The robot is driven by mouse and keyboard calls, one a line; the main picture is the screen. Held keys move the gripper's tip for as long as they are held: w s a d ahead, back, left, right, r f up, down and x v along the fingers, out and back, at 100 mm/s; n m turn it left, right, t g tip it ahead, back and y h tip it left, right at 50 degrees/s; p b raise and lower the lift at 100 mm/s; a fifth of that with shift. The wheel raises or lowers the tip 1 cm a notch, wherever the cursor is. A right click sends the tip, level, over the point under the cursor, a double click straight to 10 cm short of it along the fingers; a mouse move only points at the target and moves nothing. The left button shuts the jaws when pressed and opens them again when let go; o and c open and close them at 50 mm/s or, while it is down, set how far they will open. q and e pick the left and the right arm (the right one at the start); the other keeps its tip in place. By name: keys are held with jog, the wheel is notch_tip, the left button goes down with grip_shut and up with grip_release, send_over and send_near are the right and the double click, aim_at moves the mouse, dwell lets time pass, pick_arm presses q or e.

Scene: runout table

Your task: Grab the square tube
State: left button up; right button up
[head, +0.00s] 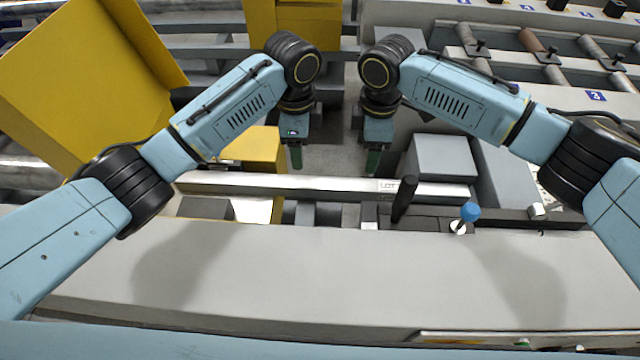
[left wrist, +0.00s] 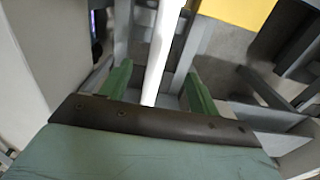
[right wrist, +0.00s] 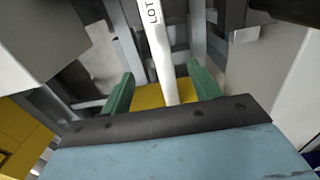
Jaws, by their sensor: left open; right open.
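The square tube (head: 335,188) is a long, pale bar lying left to right across the runout table in the head view, with a "LOT" mark on it. My left gripper (head: 295,160) and right gripper (head: 373,164) point down, their green fingertips just beyond the tube in the picture. In the left wrist view the tube (left wrist: 163,50) runs between the open fingers. In the right wrist view the tube (right wrist: 160,50) also runs between the open fingers. Both grippers look empty; I cannot tell how far they are above the tube.
A black upright handle (head: 404,198) and a blue knob (head: 469,212) stand near the tube's right part. A grey box (head: 443,160) sits behind its right end. Yellow housings (head: 85,75) stand at the left. The pale front surface (head: 350,275) is clear.

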aim_at(303, 181)
pick_arm(q)
notch_tip(303, 181, down, 13)
jog(key=shift+f, duration=0.2)
pick_arm(e)
notch_tip(303, 181, down, 13)
jog(key=shift+f, duration=0.2)
pick_arm(q)
grip_shut()
pick_arm(e)
grip_shut()
pick_arm(q)
jog(key=shift+w, duration=0.1)
pick_arm(e)
jog(key=shift+w, duration=0.1)
